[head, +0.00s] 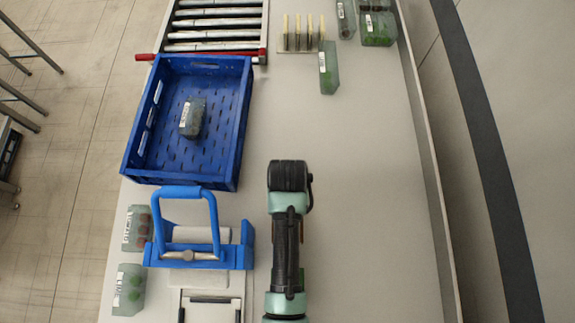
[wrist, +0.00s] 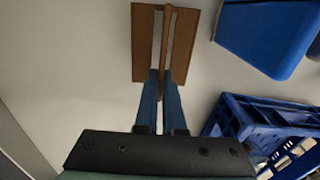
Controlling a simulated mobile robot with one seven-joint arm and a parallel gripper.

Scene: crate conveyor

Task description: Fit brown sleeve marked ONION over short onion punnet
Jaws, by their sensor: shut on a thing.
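My gripper (wrist: 161,76) shows in the wrist view with its two blue fingers close together. It is shut on the middle ridge of a brown piece, which looks like the sleeve (wrist: 145,45); no ONION marking is readable. One labelled punnet (head: 192,118) lies in the blue crate (head: 127,160). Two more, one with reddish contents (head: 137,229) and one with green contents (head: 129,289), stand at the lower left. I cannot tell which punnet is the onion one.
A blue lever device (head: 200,192) stands below the crate. A roller conveyor (head: 215,23) lies beyond it. A holder with several upright yellowish pieces (head: 304,35), a single punnet (head: 328,70) and more punnets (head: 377,30) are at the top. The table (head: 370,170) right of my arm is clear.

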